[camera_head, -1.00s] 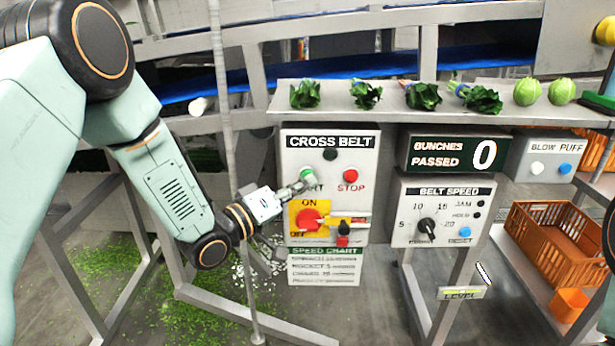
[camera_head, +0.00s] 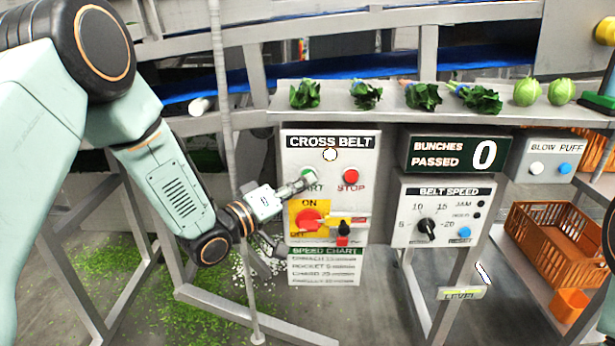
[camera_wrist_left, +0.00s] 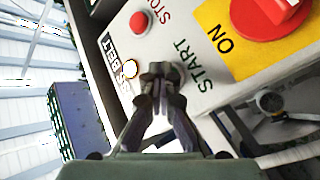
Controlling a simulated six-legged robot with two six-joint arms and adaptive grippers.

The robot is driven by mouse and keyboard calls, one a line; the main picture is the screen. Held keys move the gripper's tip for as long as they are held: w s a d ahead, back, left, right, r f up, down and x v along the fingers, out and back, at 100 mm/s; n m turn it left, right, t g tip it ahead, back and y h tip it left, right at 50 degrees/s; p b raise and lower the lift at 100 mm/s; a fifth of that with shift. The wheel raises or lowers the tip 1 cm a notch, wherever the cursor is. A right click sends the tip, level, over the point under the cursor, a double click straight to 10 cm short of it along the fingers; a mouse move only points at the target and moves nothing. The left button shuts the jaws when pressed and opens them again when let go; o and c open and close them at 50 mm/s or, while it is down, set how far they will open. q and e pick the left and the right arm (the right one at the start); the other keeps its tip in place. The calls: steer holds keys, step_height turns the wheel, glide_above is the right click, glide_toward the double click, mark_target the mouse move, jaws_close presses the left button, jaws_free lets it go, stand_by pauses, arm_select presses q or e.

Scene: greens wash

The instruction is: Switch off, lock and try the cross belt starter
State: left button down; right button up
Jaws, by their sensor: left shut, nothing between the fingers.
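The cross belt starter (camera_head: 330,185) is a pale grey box at the centre of the head view. Its lamp (camera_head: 330,154) glows, and it also glows in the wrist view (camera_wrist_left: 130,68). My left gripper (camera_head: 303,183) is shut and empty, its tips at the green START button (camera_head: 311,175); the fingers (camera_wrist_left: 158,72) hide the button in the wrist view. The red STOP button (camera_head: 351,177) is clear to the right. Below, the red rotary switch (camera_head: 309,219) sits on a yellow ON/OFF plate. A small red and black item (camera_head: 343,232) is beside it. My right gripper is out of view.
A speed chart (camera_head: 324,268) hangs below the starter. The belt speed box (camera_head: 440,212) and bunch counter (camera_head: 455,152) stand to the right. A shelf (camera_head: 390,110) with greens runs above. A thin upright post (camera_head: 228,130) stands near my left forearm.

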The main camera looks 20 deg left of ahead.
arm_select(q)
steer(key=shift+r, duration=0.1)
steer(key=shift+s+d+p, duration=0.2)
steer(key=shift+s+p, duration=0.1)
steer(key=shift+s, duration=0.55)
steer(key=shift+s+d+p, duration=0.15)
steer(key=shift+s+d, duration=0.1)
steer(key=shift+s, duration=0.55)
steer(key=shift+s+d+p, duration=0.15)
steer(key=shift+s+d, duration=0.05)
steer(key=shift+s, duration=0.6)
steer(key=shift+s+d+p, duration=0.15)
steer(key=shift+s+d, duration=0.1)
steer(key=shift+s, duration=0.55)
